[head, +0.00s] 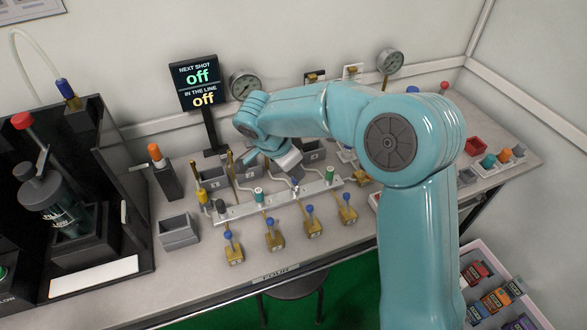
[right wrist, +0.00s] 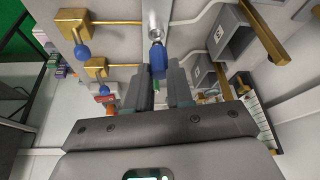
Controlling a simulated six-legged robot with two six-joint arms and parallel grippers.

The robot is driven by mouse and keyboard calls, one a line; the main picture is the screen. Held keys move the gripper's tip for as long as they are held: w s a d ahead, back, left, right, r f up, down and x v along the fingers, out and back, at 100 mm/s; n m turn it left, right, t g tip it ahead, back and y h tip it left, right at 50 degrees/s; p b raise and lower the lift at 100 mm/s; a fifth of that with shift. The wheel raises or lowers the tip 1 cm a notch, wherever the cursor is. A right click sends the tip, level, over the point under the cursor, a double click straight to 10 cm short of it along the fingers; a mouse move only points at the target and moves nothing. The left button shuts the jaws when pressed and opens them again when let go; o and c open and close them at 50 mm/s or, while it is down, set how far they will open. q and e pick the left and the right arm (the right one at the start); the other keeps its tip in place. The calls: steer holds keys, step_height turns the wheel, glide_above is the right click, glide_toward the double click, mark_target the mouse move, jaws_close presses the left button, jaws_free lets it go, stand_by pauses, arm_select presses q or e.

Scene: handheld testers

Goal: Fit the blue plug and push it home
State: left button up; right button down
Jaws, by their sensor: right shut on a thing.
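The blue plug (right wrist: 158,62) is between the two fingertips of my right gripper (right wrist: 161,72) in the right wrist view. The gripper is shut on it. A bright metal part (right wrist: 154,22) lines up with the plug's far end; I cannot tell how deep the plug sits. In the head view my right gripper (head: 291,164) reaches down to a pale metal rail (head: 238,209) on the bench. A dark blue piece shows just below the fingers at the rail. Green plugs (head: 258,195) and a grey one (head: 220,206) stand along this rail. My left gripper is not in view.
Several brass valves with blue knobs (head: 269,222) stand in front of the rail. Grey bins (head: 212,178) sit behind it. A black sign (head: 202,86) reads "off" twice. A dark tester stand (head: 95,215) is at left. The bench front edge is partly clear.

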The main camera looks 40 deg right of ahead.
mark_target(294, 182)
stand_by(0.4)
steer(key=shift+b, duration=0.35)
steer(key=shift+f+b, duration=1.55)
steer(key=shift+b, duration=0.2)
stand_by(0.3)
steer(key=c, duration=0.9)
jaws_free()
steer(key=shift+r, duration=0.15)
steer(key=p+v, duration=0.2)
steer(key=v, duration=1.4)
steer(key=shift+s+a+p, duration=0.1)
steer(key=shift+p, duration=0.2)
